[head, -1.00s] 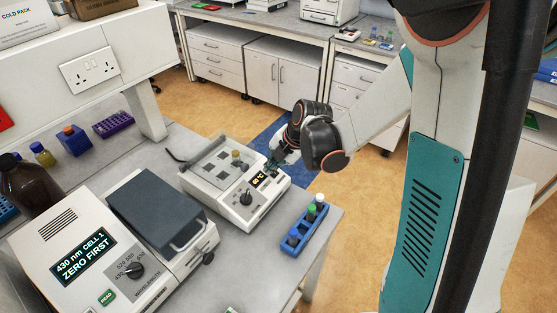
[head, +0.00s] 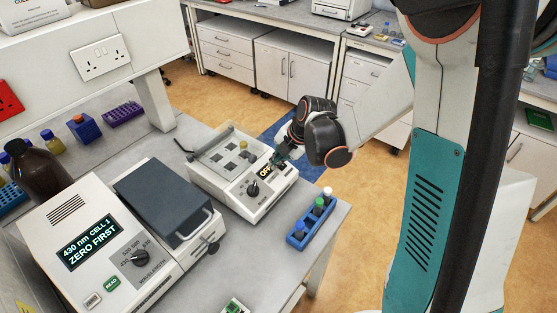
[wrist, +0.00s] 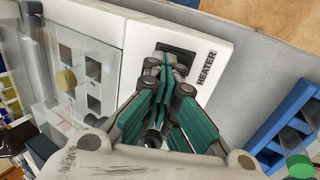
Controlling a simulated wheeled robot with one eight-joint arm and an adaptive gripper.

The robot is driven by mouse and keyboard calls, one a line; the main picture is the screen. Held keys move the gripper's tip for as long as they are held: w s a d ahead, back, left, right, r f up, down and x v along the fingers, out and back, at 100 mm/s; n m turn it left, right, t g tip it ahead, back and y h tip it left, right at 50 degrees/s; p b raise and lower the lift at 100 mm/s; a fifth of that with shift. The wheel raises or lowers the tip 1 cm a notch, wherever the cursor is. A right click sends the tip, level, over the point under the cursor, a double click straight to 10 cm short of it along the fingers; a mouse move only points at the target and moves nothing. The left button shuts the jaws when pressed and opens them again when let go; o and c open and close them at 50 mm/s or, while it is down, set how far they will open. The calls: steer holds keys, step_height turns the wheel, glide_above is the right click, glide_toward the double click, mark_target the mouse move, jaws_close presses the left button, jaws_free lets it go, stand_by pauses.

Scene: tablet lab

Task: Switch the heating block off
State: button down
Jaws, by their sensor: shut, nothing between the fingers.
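The heating block (head: 226,189) is a white unit on the bench with a clear-covered well plate, a black knob (head: 253,189) and a small display (head: 265,171) that reads "OFF". In the wrist view its white front panel (wrist: 213,47) carries the label "HEATER" beside a dark switch recess (wrist: 177,50). My gripper (wrist: 166,62) is shut and empty, with its fingertips at the recess and hiding most of the switch. In the head view my gripper (head: 277,160) is at the block's right end. I cannot tell whether the tips touch the switch.
A blue rack (head: 312,226) with several capped tubes stands to the right of the block. A photometer (head: 75,240) with a display stands to the left. A brown bottle (head: 40,175) and a purple rack (head: 122,114) are farther back. The floor beyond the bench is clear.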

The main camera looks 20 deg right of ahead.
steer(key=shift+s+f, duration=0.15)
steer(key=shift+s+d+f, duration=0.15)
steer(key=shift+s+d, duration=0.25)
steer(key=shift+s, duration=0.1)
